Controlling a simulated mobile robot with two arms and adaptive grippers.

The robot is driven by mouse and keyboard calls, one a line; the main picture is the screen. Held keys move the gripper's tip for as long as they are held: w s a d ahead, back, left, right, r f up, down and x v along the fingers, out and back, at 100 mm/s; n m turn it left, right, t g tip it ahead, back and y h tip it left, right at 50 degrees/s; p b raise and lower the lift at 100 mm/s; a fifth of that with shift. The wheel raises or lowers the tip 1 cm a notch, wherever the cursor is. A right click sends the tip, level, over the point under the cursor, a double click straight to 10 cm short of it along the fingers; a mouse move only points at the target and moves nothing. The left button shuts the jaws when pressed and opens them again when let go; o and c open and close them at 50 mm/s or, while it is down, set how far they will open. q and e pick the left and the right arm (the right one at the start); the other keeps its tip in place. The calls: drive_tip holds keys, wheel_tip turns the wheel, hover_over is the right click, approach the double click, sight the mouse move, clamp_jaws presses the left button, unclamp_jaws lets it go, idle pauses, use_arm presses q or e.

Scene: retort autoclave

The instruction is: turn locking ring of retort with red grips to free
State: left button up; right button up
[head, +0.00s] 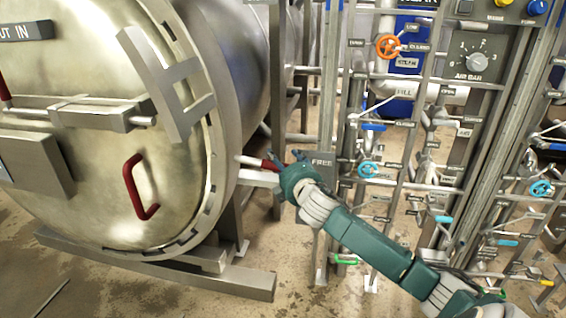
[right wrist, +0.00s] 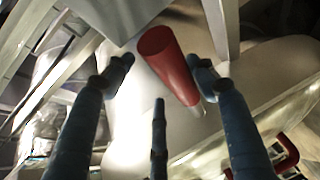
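The retort (head: 100,180) is a large steel vessel with a round door at the left of the head view. A short red grip (head: 262,163) on a metal rod sticks out from its right side, towards a plate marked FREE (head: 321,163). My right gripper (head: 282,164) is at the outer end of this grip. In the right wrist view the red grip (right wrist: 172,65) lies between the spread blue fingers of the right gripper (right wrist: 162,75), which are not closed on it. Another red grip (head: 4,90) shows at the left edge. My left gripper is not in view.
A red door handle (head: 136,188) is on the lower door. To the right stands a pipe rack with an orange valve wheel (head: 387,46), a blue wheel (head: 368,170) and a panel with a dial (head: 474,57). Bare floor shows below my right arm.

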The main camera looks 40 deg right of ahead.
drive_tip(key=shift+s+a, duration=0.1)
drive_tip(key=shift+s, duration=0.15)
drive_tip(key=v, duration=1.1)
drive_tip(key=shift+s, duration=0.2)
drive_tip(key=shift+a, duration=0.1)
